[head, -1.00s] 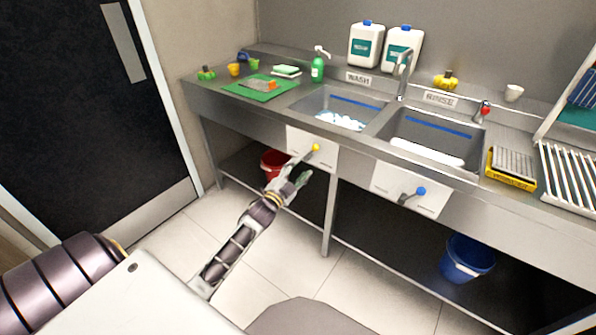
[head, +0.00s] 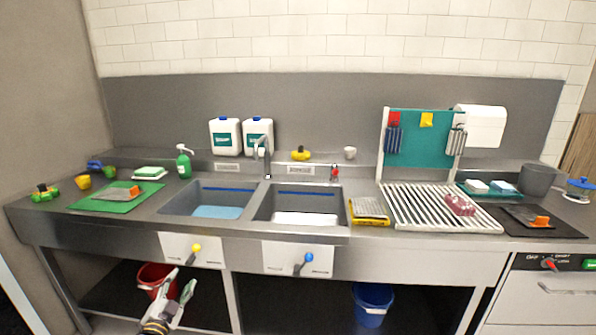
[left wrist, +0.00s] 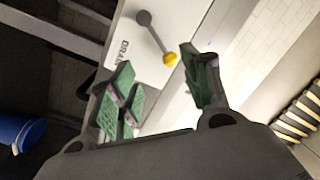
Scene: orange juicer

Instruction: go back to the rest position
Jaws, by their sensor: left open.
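My left gripper (head: 185,283) is low at the left, in front of the counter and below the yellow-knobbed drain lever (head: 195,248). Its green-padded fingers are apart with nothing between them. In the left wrist view the open fingers (left wrist: 157,68) show close up, with the yellow knob (left wrist: 170,58) beyond them; the gripper appears apart from it. The blue-knobbed lever (head: 309,257) is on the right panel. My right gripper is not in view.
The steel counter holds the wash basin (head: 216,212) and rinse basin (head: 303,219). A red bucket (head: 157,279) and a blue bucket (head: 372,304) stand below. A rack (head: 430,209) stands right of the basins.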

